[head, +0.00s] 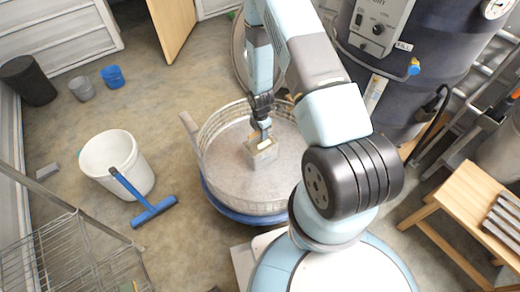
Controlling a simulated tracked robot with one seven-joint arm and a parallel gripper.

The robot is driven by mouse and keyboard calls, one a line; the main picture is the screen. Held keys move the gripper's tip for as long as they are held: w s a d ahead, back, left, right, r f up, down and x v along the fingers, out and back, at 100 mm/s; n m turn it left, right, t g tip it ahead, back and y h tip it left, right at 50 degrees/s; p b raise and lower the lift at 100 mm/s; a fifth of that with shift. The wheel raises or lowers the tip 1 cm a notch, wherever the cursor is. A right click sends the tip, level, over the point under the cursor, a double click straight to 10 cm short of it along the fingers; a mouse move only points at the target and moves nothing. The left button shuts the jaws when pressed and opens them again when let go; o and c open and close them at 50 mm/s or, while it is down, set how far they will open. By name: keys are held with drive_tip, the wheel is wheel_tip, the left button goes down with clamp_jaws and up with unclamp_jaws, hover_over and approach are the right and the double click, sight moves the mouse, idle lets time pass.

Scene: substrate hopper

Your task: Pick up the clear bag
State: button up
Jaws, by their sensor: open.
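A small, pale, boxy item (260,155) with a cream patch on top, which looks like the clear bag, sits in the round wire-rimmed hopper (222,177) on its grey speckled surface. My gripper (262,131) points down from above, just over the top of this item. Its jaws are open. The fingertips are small here, and I cannot tell whether they touch the item or reach around it.
The hopper's raised wire rim surrounds the item. A white bucket (112,160) and a blue squeegee (152,211) are to the left, with a wire rack (75,255) at lower left. A dark tank (430,50) and wooden bench (470,205) are at right.

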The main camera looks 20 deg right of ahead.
drive_tip(key=shift+f, duration=0.1)
clamp_jaws()
idle(0.4)
